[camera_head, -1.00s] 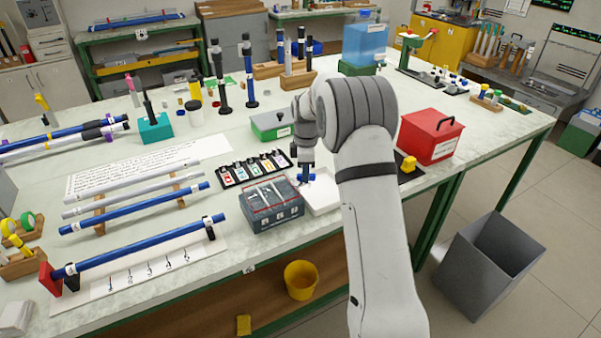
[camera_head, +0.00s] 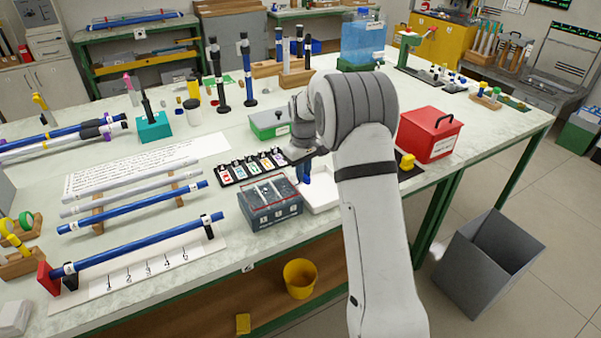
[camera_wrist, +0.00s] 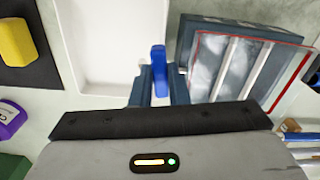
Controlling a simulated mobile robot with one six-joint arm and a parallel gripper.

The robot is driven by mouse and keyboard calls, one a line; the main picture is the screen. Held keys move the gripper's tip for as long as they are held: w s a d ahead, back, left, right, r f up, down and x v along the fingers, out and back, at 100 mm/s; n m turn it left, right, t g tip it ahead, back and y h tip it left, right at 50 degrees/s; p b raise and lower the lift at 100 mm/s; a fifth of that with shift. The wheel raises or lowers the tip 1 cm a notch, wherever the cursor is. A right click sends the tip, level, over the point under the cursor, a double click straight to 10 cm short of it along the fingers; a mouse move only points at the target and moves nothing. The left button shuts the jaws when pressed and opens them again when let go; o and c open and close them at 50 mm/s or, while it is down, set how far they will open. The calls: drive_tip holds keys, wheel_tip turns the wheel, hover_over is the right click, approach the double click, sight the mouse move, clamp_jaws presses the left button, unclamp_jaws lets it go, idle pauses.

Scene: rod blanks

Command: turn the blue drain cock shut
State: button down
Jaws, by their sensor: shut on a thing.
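The blue drain cock (camera_head: 308,170) shows beside the right end of the dark grey tank (camera_head: 272,216), above the white tray (camera_head: 325,204). In the wrist view its blue handle (camera_wrist: 158,66) stands between my two fingers, pointing away from the gripper. My gripper (camera_wrist: 158,88) is shut on the handle; in the head view the gripper (camera_head: 305,162) is partly hidden by my arm. The tank (camera_wrist: 236,28) is right of the handle in the wrist view, and the tray (camera_wrist: 112,82) is left. The cock's body and its joint with the tank are hidden.
A row of coloured tags on a black rack (camera_head: 226,181) lies just behind the tank. A green and grey box (camera_head: 266,125) stands behind it. A red box (camera_head: 430,136) and a yellow block (camera_head: 407,162) are to the right, beyond my arm.

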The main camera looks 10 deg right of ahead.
drive_tip(key=shift+s+a+f+m, duration=0.15)
drive_tip(key=shift+s+m, duration=0.1)
drive_tip(key=shift+m, duration=0.75)
drive_tip(key=c, duration=1.4)
unclamp_jaws()
drive_tip(key=shift+w, duration=0.1)
drive_tip(key=shift+r, duration=0.2)
drive_tip(key=shift+r, duration=0.3)
wheel_tip(320, 180, up, 7)
drive_tip(key=shift+f, duration=0.1)
